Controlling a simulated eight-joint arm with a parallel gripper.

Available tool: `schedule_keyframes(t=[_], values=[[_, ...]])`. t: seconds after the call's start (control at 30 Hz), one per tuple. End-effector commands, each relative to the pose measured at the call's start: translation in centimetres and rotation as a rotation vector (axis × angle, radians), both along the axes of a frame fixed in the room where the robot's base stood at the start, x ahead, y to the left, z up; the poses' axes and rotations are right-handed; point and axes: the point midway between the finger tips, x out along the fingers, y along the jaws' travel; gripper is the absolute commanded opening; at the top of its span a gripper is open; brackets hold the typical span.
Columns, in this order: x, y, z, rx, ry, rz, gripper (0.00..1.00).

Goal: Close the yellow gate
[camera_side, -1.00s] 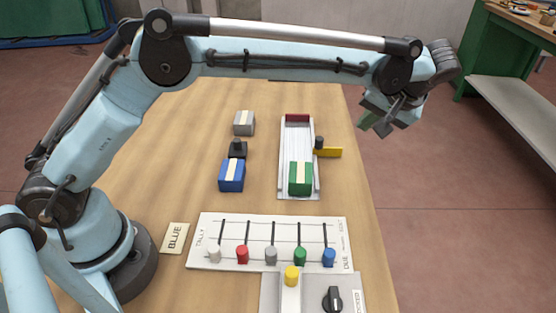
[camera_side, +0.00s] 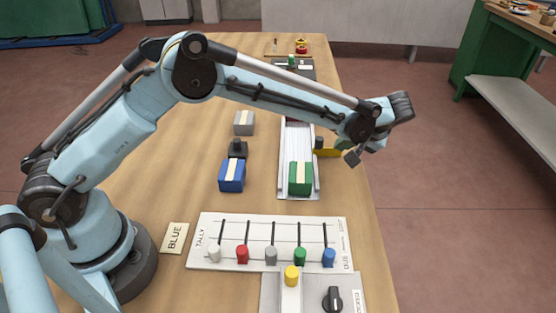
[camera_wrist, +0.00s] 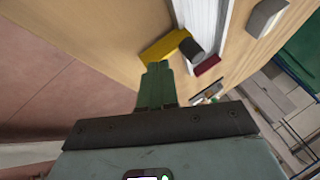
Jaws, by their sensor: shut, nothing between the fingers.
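The yellow gate (camera_side: 325,153) is a short bar on a dark round post (camera_side: 319,142) at the right side of the white channel (camera_side: 284,178). It points outward to the right, away from the channel, and my gripper hides part of it. In the wrist view the gate (camera_wrist: 164,46) runs from the post (camera_wrist: 192,50) to just beyond my fingertips. My gripper (camera_side: 352,158) points down by the gate's outer end, with its fingers (camera_wrist: 157,66) shut and empty. I cannot tell whether they touch the gate.
A green block (camera_side: 300,178) sits in the channel's near end. A red piece (camera_wrist: 207,65) is at its far end. Blue (camera_side: 231,177) and grey (camera_side: 243,123) blocks stand to the left. A tally board (camera_side: 270,232) lies nearer. The table's right edge is close to my gripper.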

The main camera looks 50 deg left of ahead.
Motion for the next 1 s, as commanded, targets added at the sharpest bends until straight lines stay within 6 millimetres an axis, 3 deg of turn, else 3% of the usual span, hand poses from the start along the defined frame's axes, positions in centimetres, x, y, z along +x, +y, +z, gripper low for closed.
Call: schedule_keyframes(t=[0.2, 0.67, 1.0], values=[[-0.8, 1.9, 0.0, -0.001, 0.000, 0.000, 0.00], [-1.1, 2.3, 0.0, -0.001, 0.000, 0.000, 0.00], [-4.7, 6.1, 0.1, 0.000, 0.000, 0.002, 0.00]])
